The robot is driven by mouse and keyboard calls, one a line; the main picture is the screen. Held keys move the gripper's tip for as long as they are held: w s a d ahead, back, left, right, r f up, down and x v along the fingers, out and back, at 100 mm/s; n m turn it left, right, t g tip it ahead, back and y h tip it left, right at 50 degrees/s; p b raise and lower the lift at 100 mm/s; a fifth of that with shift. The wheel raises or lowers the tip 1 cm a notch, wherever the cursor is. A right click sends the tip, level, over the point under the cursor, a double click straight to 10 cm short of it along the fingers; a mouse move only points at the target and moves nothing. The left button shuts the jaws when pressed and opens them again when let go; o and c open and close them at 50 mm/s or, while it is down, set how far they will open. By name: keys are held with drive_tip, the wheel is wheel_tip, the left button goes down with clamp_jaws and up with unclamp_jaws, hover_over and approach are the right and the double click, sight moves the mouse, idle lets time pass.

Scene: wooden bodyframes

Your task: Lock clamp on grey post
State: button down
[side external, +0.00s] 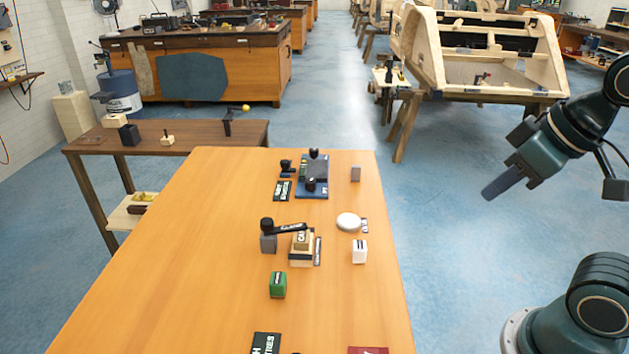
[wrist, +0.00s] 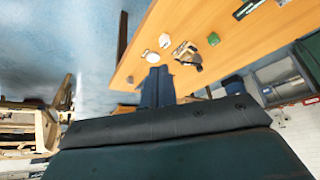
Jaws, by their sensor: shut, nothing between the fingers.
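A grey post (side external: 268,243) stands near the middle of the orange table, with a black knob on top. A black clamp arm (side external: 291,227) with light lettering runs from it to the right, over a cream block (side external: 301,241) on a wooden base. Whether the arm presses on the block is too small to tell. In the wrist view the clamp and block (wrist: 187,55) show small, beyond the fingers. My gripper (side external: 487,194) is shut and empty, in the air off the table's right side, well apart from the clamp; its fingers also show in the wrist view (wrist: 157,82).
On the table (side external: 215,240) are a green block (side external: 278,284), a white block (side external: 360,251), a white disc (side external: 348,222), a small grey block (side external: 355,173) and a blue fixture (side external: 312,189). A brown side table (side external: 200,133) stands behind left. The table's left part is clear.

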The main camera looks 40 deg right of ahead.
drive_tip(key=c, duration=1.8)
unclamp_jaws()
drive_tip(key=o, duration=0.7)
drive_tip(key=shift+w+r, duration=0.3)
drive_tip(key=shift+w, duration=0.05)
drive_tip(key=w+a+r+n+g, duration=0.15)
drive_tip(key=w+r, duration=0.35)
drive_tip(key=w, duration=0.5)
drive_tip(key=n+g, duration=0.4)
drive_tip(key=n, duration=0.4)
hover_over(267, 221)
wheel_tip(267, 221, down, 14)
drive_tip(key=shift+f, duration=6.85)
